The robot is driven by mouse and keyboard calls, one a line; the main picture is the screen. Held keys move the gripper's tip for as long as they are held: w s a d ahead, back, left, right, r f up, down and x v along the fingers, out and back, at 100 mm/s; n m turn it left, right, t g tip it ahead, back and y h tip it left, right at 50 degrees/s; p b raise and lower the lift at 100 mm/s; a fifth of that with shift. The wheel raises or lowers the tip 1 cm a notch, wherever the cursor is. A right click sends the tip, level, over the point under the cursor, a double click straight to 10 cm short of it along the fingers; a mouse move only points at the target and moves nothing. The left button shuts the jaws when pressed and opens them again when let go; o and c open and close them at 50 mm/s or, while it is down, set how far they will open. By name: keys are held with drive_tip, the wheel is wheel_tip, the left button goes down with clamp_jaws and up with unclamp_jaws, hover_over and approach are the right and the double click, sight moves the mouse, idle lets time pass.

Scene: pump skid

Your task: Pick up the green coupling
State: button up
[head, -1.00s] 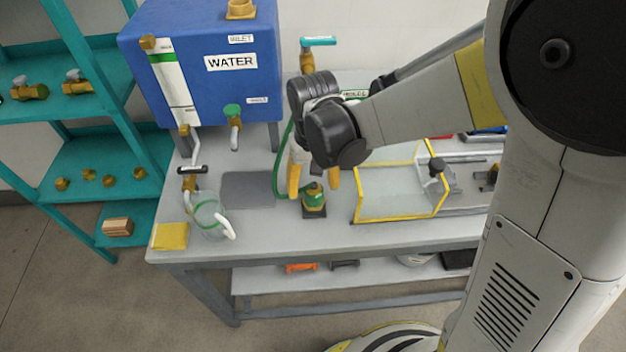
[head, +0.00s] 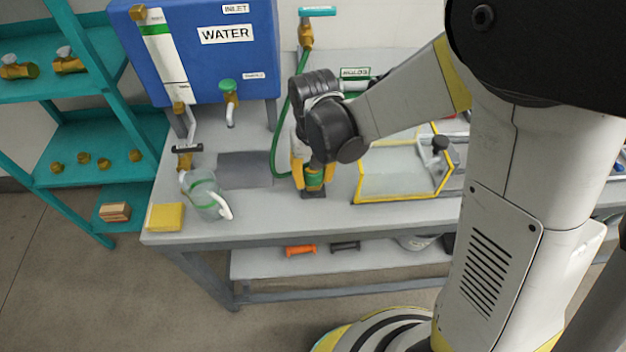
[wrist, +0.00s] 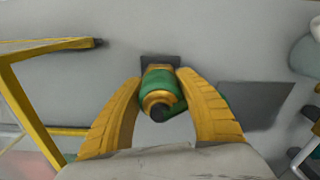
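The green coupling (wrist: 158,86), with brass-coloured parts and a dark end, stands upright on a small dark square base (wrist: 160,61) on the bench. A green hose runs off from it. In the head view the coupling (head: 314,180) shows between my fingers. My gripper (wrist: 160,80) is low over the bench, with one yellow finger on each side of the coupling. The fingertips appear to touch its sides, so the gripper looks shut on it. The coupling does not look lifted off its base.
A yellow-framed clear box (head: 400,178) stands close right of my gripper. A blue WATER tank (head: 225,60) is behind, with a clear jug (head: 204,195) and yellow sponge (head: 165,217) to the left. A grey mat (head: 245,170) lies between.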

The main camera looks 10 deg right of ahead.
wheel_tip(320, 180, up, 10)
drive_tip(key=p, duration=0.4)
idle(0.4)
